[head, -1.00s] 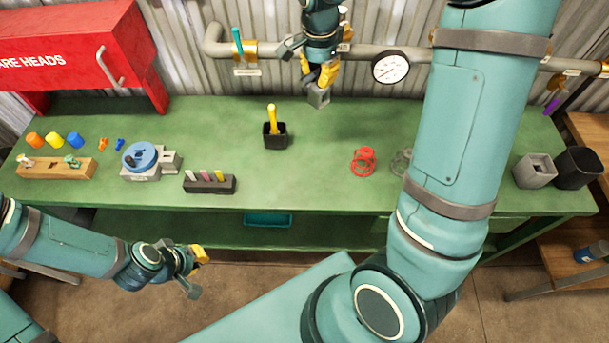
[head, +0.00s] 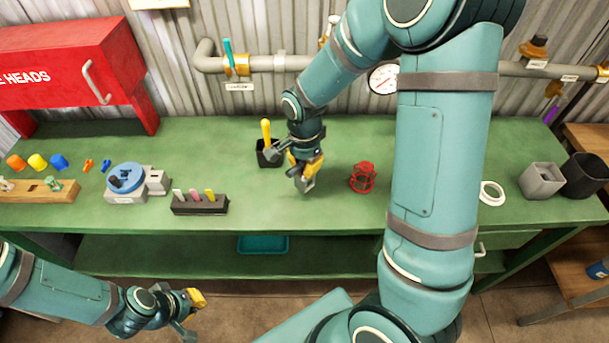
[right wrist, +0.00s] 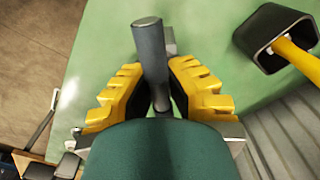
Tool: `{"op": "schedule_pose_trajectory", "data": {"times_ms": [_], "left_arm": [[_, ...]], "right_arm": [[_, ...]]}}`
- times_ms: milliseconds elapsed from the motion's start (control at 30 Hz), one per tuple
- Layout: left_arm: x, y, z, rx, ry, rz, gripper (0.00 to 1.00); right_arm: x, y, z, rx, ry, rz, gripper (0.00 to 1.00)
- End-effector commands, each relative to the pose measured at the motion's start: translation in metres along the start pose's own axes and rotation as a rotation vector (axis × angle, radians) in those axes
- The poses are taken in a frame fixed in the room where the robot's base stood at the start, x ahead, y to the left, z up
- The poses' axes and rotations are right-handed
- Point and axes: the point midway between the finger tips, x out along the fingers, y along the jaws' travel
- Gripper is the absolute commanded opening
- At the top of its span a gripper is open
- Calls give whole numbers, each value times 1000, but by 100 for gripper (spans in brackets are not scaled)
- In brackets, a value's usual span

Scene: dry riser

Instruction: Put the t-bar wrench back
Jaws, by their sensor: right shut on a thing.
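My right gripper (head: 306,168) is shut on a grey tool, which I take to be the t-bar wrench (head: 307,184), over the green bench. In the right wrist view the tool's dark grey round bar (right wrist: 150,48) rises between the yellow fingers (right wrist: 152,98), with a lighter grey block behind it. The rest of it is hidden by the gripper. A black cup (head: 268,158) with a yellow-handled tool (head: 266,132) stands just left of the gripper; it also shows in the wrist view (right wrist: 262,42). My left gripper (head: 194,302) hangs in front of the bench; its fingers are too small to read.
A red wheel-like part (head: 363,178) stands right of the gripper. A dark block with coloured pegs (head: 200,204) and a blue round device (head: 126,178) are left. A grey square box (head: 541,182) and white ring (head: 491,193) are right. A pipe with gauge (head: 384,79) runs behind.

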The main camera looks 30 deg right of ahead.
Motion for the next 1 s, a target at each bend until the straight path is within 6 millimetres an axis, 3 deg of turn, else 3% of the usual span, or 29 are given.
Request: {"op": "schedule_pose_trajectory", "data": {"times_ms": [233, 633, 667, 700, 1000], "left_arm": [[8, -3, -1, 1, 4, 0, 0], [11, -4, -1, 1, 5, 0, 0], [10, -4, -1, 1, 6, 0, 0], [10, -4, -1, 1, 6, 0, 0], [10, -4, -1, 1, 5, 0, 0]], "right_arm": [[32, 0, 1, 0, -1, 3, 0], [37, 0, 0, 0, -1, 0, 0], [36, 0, 0, 0, -1, 1, 21], [36, 0, 0, 0, -1, 1, 34], [35, 0, 0, 0, -1, 1, 34]]}}
